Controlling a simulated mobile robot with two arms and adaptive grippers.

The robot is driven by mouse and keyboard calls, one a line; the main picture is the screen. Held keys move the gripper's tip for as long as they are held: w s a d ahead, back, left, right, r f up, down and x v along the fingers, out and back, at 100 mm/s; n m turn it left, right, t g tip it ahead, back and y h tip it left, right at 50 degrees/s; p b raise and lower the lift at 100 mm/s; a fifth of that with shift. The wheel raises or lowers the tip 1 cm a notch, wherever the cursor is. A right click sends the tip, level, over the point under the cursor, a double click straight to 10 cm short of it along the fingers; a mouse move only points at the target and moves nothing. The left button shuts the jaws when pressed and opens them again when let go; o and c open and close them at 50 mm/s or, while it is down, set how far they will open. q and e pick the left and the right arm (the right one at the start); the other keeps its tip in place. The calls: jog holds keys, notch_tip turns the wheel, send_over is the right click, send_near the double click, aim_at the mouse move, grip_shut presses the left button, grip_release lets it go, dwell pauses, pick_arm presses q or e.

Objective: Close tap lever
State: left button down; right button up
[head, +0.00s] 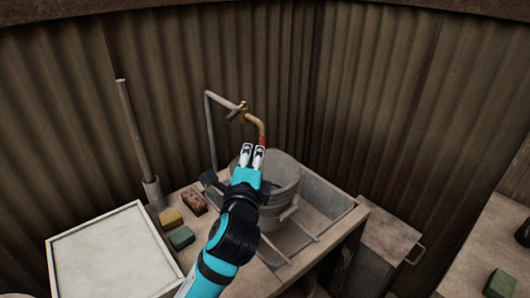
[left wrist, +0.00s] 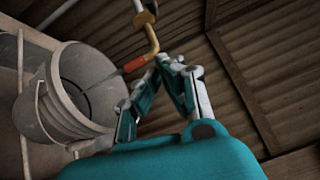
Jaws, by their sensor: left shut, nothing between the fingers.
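The tap (head: 245,116) has a grey pipe, a brass bend and a reddish spout end (head: 262,136). A small bar at the valve, which looks like the tap lever (head: 234,113), sticks out to the left. In the left wrist view the brass bend (left wrist: 153,40) and reddish end (left wrist: 134,66) show, with the valve partly cut off at the top. My left gripper (head: 252,151) is shut and empty, below the lever and near the spout in the head view. Its fingertips (left wrist: 170,62) appear beside the spout; contact cannot be told. My right gripper is not in view.
A grey metal bucket (head: 285,180) stands in the sink (head: 335,197) below the tap. Yellow (head: 170,217) and green (head: 181,238) blocks and a brown brick (head: 194,201) lie left of my arm. A white-topped tray (head: 112,255) is at the left. Corrugated walls close the back.

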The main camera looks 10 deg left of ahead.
aim_at(235, 113)
pick_arm(q)
jog(key=w+a+r+p, duration=0.1)
jog(key=w+a+p, duration=0.1)
jog(key=w+a, duration=0.3)
jog(key=w, duration=0.4)
jog(key=shift+w+r, duration=0.15)
jog(key=shift+w, duration=0.1)
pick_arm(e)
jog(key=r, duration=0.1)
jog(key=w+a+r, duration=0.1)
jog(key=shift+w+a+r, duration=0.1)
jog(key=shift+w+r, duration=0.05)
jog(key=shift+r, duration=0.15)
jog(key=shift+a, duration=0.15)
